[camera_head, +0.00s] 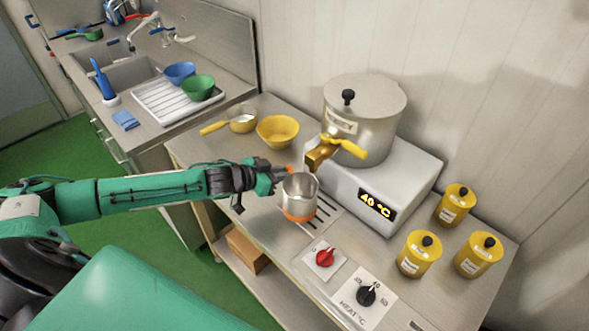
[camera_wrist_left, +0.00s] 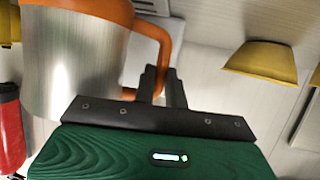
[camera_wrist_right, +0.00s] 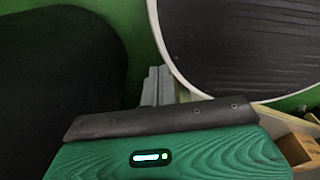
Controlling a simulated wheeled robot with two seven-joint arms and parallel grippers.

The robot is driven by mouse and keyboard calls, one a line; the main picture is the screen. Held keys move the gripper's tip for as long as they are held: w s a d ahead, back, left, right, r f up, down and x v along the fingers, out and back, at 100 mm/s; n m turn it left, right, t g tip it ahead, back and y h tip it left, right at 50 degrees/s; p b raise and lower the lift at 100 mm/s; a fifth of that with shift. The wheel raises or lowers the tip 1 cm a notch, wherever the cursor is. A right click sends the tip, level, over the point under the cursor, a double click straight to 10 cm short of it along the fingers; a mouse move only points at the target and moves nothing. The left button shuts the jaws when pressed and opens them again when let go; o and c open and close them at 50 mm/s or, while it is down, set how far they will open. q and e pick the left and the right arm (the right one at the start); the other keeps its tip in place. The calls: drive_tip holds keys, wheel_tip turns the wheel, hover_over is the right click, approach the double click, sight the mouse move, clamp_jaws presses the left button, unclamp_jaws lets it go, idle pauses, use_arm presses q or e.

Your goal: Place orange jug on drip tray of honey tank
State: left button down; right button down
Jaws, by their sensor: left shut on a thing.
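The jug (camera_head: 299,188) is a steel cup with an orange base band and orange handle. It stands upright over the left part of the slotted drip tray (camera_head: 326,208), in front of the honey tank (camera_head: 378,104). I cannot tell whether its base touches the tray. The tank's brass spout with yellow lever (camera_head: 345,147) is above and behind it. My left gripper (camera_head: 283,176) is shut on the jug's orange handle (camera_wrist_left: 163,48), left of the jug; the jug body (camera_wrist_left: 75,65) fills the upper left of the left wrist view. My right gripper (camera_wrist_right: 160,87) is shut and empty, away from the worktop.
A white heater base (camera_head: 400,165) reading 40 °C carries the tank. A red knob (camera_head: 325,257) and black knob (camera_head: 366,294) are at the front. Several yellow jars (camera_head: 420,253) stand right. A yellow bowl (camera_head: 278,131) and ladle (camera_head: 240,121) lie behind the left gripper.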

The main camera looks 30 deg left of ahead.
use_arm(q)
drive_tip(key=shift+w+d+r, duration=0.15)
drive_tip(key=shift+w+d, duration=0.05)
drive_tip(key=shift+w, duration=0.1)
drive_tip(key=w+d, duration=0.1)
drive_tip(key=w+p, duration=0.1)
drive_tip(key=shift+w+d, duration=0.35)
drive_tip(key=shift+w, duration=0.05)
drive_tip(key=shift+s+f+p, duration=0.1)
drive_tip(key=shift+f+p, duration=0.35)
drive_tip(key=shift+f, duration=0.45)
drive_tip(key=shift+s+a, duration=0.1)
drive_tip(key=c, duration=1.4)
unclamp_jaws()
drive_tip(key=shift+f, duration=0.1)
drive_tip(key=shift+c, duration=0.2)
